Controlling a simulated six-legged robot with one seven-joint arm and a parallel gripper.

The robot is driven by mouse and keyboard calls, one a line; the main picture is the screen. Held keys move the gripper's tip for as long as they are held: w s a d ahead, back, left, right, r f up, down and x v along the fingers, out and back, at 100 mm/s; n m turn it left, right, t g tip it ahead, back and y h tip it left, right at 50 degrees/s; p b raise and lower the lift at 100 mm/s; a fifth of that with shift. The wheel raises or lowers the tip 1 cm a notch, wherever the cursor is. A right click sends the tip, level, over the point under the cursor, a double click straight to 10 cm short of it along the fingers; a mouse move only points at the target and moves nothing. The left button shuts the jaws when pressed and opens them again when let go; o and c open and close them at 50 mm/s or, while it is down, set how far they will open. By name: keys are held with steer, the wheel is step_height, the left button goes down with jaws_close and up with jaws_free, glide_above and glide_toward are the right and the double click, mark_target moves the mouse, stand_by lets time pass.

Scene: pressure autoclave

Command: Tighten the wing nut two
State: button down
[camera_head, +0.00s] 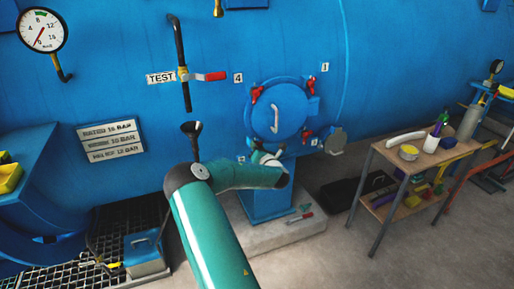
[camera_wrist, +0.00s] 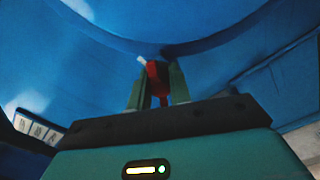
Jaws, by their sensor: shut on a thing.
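The round blue hatch door (camera_head: 279,112) sits on the front of the blue vessel. Red wing nuts show at its upper left (camera_head: 257,93), upper right (camera_head: 312,84) and lower right (camera_head: 307,136). The tags "4" (camera_head: 238,78) and "1" (camera_head: 325,67) are readable; the tag by the lower right nut (camera_head: 314,142) is too small to read. My gripper (camera_wrist: 158,84) is shut on a red wing nut (camera_wrist: 157,72), with one green finger on either side. In the head view my arm's end is at the hatch's lower edge, hiding the fingers. I cannot read the held nut's number.
A blue pedestal (camera_head: 268,203) stands below the hatch on a concrete plinth (camera_head: 290,232), where a red-handled tool (camera_head: 300,217) lies. A wooden cart (camera_head: 415,158) with several items stands at the right. A red-handled test valve (camera_head: 210,76) is above left.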

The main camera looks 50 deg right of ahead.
steer(key=shift+m, duration=0.4)
steer(key=m, duration=0.2)
steer(key=shift+s+d+m, duration=0.1)
steer(key=shift+m, duration=0.3)
steer(key=m, duration=0.4)
steer(key=shift+m, duration=0.3)
steer(key=m, duration=0.3)
steer(key=shift+f, duration=0.15)
steer(key=m, duration=0.5)
steer(key=shift+f+m, duration=0.15)
steer(key=shift+m, duration=3.3)
steer(key=shift+f+m, duration=0.1)
steer(key=shift+m, duration=3.35)
